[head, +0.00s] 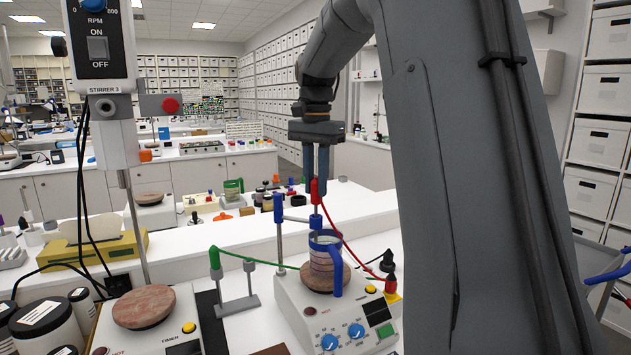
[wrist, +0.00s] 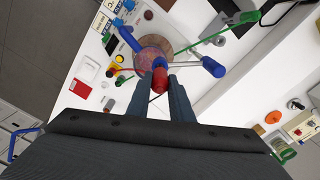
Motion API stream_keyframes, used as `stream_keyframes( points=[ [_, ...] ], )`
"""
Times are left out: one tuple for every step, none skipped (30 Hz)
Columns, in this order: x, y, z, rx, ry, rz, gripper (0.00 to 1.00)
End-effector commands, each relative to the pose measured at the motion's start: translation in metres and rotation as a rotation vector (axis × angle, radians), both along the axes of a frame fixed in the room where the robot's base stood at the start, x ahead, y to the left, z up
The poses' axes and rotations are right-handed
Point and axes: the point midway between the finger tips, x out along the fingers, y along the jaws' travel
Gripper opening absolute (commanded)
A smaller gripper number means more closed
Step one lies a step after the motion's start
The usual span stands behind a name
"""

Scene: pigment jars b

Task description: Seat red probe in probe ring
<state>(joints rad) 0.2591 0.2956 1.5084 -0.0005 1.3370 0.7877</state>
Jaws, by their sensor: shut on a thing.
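My gripper (head: 317,183) is shut on the red probe (head: 314,191), which hangs upright with its thin grey shaft pointing down. The blue probe ring (head: 316,223) is at the end of an arm from a blue-topped post (head: 278,208). The shaft lines up with the ring in the head view; I cannot tell whether it is inside. Below is a beaker with a blue handle (head: 338,278) on a hotplate stirrer (head: 310,309).
A red cable (head: 346,243) runs from the probe to a plug on the right. A green probe (head: 215,260) with a green cable stands in a holder at left. Another stirrer with a round top (head: 143,307) is at front left. Jars and a green-handled beaker (head: 233,189) stand behind.

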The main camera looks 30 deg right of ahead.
Motion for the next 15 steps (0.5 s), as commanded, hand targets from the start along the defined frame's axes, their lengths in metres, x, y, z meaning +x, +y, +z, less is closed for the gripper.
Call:
stream_keyframes(
  points=[
    [0.000,0.000,-0.002,0.000,0.000,0.000,0.00],
    [0.000,0.000,-0.002,0.000,0.000,0.000,0.00],
    [0.000,0.000,-0.003,0.000,0.000,0.000,0.00],
    [0.000,0.000,-0.004,0.000,0.000,0.000,0.00],
    [0.000,0.000,-0.004,0.000,0.000,0.000,0.00],
    [0.000,0.000,-0.005,0.000,0.000,0.000,0.00],
    [0.000,0.000,-0.006,0.000,0.000,0.000,0.00],
    [0.000,0.000,-0.007,0.000,0.000,0.000,0.00],
    [0.000,0.000,-0.008,0.000,0.000,0.000,0.00],
    [0.000,0.000,-0.008,0.000,0.000,0.000,0.00],
    [0.000,0.000,-0.009,0.000,0.000,0.000,0.00],
    [0.000,0.000,-0.010,0.000,0.000,0.000,0.00],
    [0.000,0.000,-0.011,0.000,0.000,0.000,0.00],
    [0.000,0.000,-0.011,0.000,0.000,0.000,0.00],
    [0.000,0.000,-0.012,0.000,0.000,0.000,0.00]
  ],
)
